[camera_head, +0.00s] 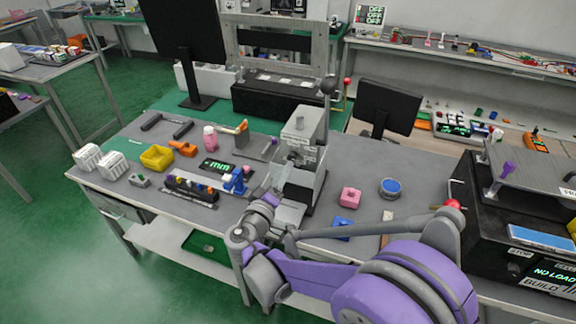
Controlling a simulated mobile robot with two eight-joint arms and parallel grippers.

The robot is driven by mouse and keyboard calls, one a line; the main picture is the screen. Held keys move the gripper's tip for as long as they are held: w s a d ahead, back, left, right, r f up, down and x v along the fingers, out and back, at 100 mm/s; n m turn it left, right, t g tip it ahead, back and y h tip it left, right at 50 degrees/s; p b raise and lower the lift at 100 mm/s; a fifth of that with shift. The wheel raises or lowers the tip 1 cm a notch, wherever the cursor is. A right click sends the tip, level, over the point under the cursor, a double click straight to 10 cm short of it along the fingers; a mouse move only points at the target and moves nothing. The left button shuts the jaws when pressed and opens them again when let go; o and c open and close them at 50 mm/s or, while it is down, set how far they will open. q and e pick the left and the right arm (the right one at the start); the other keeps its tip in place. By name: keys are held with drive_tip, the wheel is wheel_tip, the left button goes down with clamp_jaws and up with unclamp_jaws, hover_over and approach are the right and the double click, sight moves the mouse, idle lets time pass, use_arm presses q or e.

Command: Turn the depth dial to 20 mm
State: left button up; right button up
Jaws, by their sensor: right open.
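A grey bench press (308,150) with a black ball-ended lever stands at the middle of the workbench. A small black display (216,166) with green text ending in "mm" lies to its left; its number is too small to read. I cannot make out the depth dial; it may be hidden by my right arm or too small to tell. My right gripper (288,168) is open at the front left of the press, overlapping it in the picture. I cannot tell whether it touches anything. My left gripper is not in view.
Left of the press are a yellow bin (157,158), white racks (88,158) and a black block with coloured knobs (190,190). Right of it are a pink block (350,197), a blue round tin (391,187) and a black machine (510,230). A dark monitor (385,108) stands behind.

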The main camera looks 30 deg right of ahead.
drive_tip(key=v, duration=0.4)
drive_tip(key=shift+s+a, duration=0.25)
drive_tip(key=shift+a, duration=0.1)
